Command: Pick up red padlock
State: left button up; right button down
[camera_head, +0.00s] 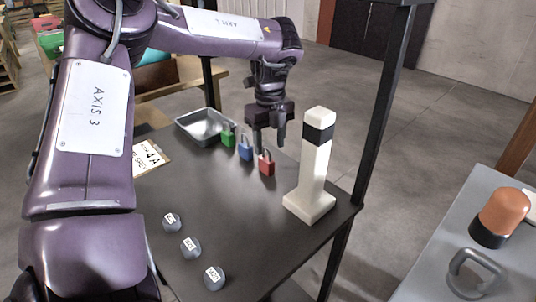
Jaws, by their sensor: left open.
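The red padlock (266,165) stands on the dark table (225,205), at the right end of a row of padlocks. A blue padlock (245,151) and a green padlock (228,136) stand to its left and farther back. My left gripper (267,142) is open and points down, above and around the upper part of the row near the red and blue padlocks. I cannot tell whether its fingers touch any padlock. My right gripper is not in view.
A white post with a black band (315,165) stands close to the right of the red padlock. A grey metal tray (188,124) is behind the row. Labelled grey weights (191,246) stand at the front. A black frame upright (378,110) rises at the right.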

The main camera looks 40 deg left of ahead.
aim_at(270, 161)
pick_arm(q)
notch_tip(270, 161, down, 7)
jog(key=shift+s+d+f, duration=0.1)
jog(key=shift+s+d, duration=0.05)
grip_shut()
dwell(0.5)
